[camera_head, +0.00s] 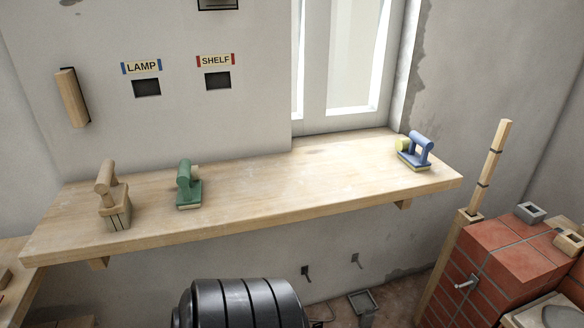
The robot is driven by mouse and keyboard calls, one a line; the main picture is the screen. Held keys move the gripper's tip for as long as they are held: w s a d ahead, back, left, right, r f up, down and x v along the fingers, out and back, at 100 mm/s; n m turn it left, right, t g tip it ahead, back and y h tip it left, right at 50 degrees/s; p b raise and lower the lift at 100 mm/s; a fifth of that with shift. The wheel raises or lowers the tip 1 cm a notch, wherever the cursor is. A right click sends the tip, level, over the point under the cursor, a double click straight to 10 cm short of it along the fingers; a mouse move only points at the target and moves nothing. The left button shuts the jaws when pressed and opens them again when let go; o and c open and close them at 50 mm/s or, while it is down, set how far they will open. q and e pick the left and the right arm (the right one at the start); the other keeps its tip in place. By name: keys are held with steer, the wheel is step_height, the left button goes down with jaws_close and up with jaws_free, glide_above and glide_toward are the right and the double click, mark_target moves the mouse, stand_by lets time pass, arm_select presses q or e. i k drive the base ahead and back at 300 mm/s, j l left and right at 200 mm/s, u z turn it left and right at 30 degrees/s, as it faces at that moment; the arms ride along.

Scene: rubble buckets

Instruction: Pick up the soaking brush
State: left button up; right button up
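Three handled tools stand apart on the wooden shelf (270,185). A tan wooden-handled block tool with dark slits (115,205) is at the left, and a green-handled one (188,185) is to its right. A blue-handled one (416,151) is at the far right end, with a small yellow part beside its handle. I cannot tell for certain which is the soaking brush. The tan tool looks most like a brush, but its bristles are not clear. Neither of my grippers shows in the head view, and no gripper touches any tool.
A black ribbed rounded object (240,304) stands below the shelf's front. A red brick stack (500,260) with a wooden post is at the right. Signs LAMP (141,67) and SHELF (215,60) mark the wall. The shelf's middle is clear.

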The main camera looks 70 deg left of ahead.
mark_target(115, 206)
steer(key=u, duration=3.45)
